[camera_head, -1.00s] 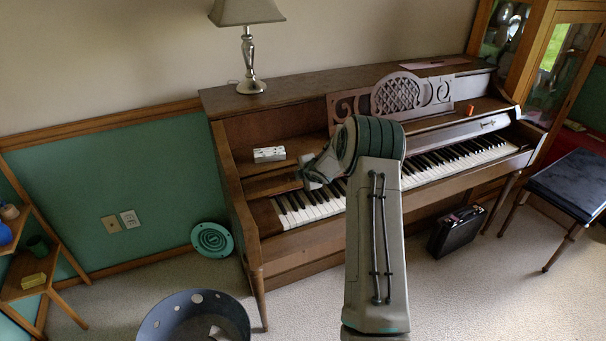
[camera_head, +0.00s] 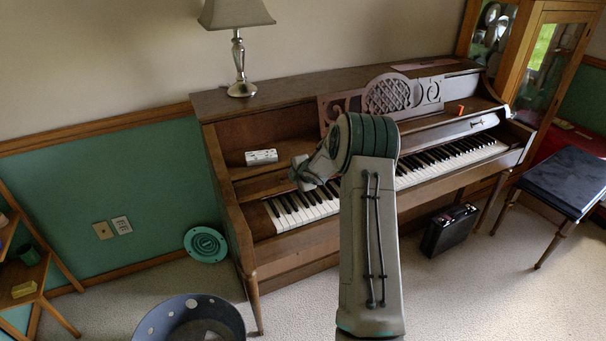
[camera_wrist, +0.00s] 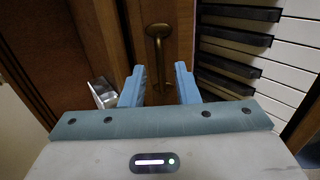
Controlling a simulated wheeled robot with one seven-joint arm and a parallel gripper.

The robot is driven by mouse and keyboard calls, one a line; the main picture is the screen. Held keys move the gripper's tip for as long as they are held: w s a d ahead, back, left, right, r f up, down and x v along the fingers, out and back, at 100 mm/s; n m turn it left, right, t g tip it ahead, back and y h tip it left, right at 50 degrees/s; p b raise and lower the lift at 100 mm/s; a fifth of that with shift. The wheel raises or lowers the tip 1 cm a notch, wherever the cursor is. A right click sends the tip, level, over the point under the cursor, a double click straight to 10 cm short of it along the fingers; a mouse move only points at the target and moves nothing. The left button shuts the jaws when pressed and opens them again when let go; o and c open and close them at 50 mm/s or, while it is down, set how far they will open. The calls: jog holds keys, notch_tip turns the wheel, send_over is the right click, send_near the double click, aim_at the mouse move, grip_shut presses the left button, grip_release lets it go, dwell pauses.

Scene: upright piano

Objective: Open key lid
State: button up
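The upright piano (camera_head: 300,105) stands against the wall with its black and white keys (camera_head: 455,160) exposed. Its wooden key lid (camera_head: 262,186) shows as a strip behind the keys. In the wrist view, the lid's wood (camera_wrist: 180,30) carries a brass handle (camera_wrist: 158,32), with the keys (camera_wrist: 290,50) to the right. My gripper (camera_wrist: 158,82) is open, its two blue fingers apart, with the handle's lower end between them. Contact cannot be told. In the head view, my gripper is mostly hidden behind my wrist, near the left keys.
A white box (camera_head: 262,157) lies on the piano's ledge, left of the carved music stand (camera_head: 388,95). A lamp (camera_head: 239,62) stands on top. A bin (camera_head: 190,318), black case (camera_head: 450,230) and stool (camera_head: 565,182) stand around the piano.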

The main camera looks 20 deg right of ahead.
jog(key=v, duration=1.2)
jog(key=shift+r, duration=0.2)
jog(key=shift+s, duration=0.15)
jog(key=s+a+r+m+g+h+p, duration=0.1)
jog(key=s+a+r+m+g+h, duration=0.1)
jog(key=s+a+r+m, duration=0.35)
jog(key=s+a+r+m+g+h+p, duration=0.1)
jog(key=s+a+r+m+h, duration=0.1)
jog(key=s+r+m, duration=0.55)
jog(key=s+a+m+g+y, duration=0.1)
jog(key=s+a, duration=0.4)
jog(key=s, duration=0.6)
jog(key=s+a+m+g+y, duration=0.2)
jog(key=s+a, duration=0.4)
jog(key=s, duration=0.6)
jog(key=m+g, duration=0.1)
jog(key=m, duration=0.1)
jog(key=shift+f+m+y, duration=0.25)
jog(key=shift+m+y, duration=0.05)
jog(key=shift+s, duration=0.15)
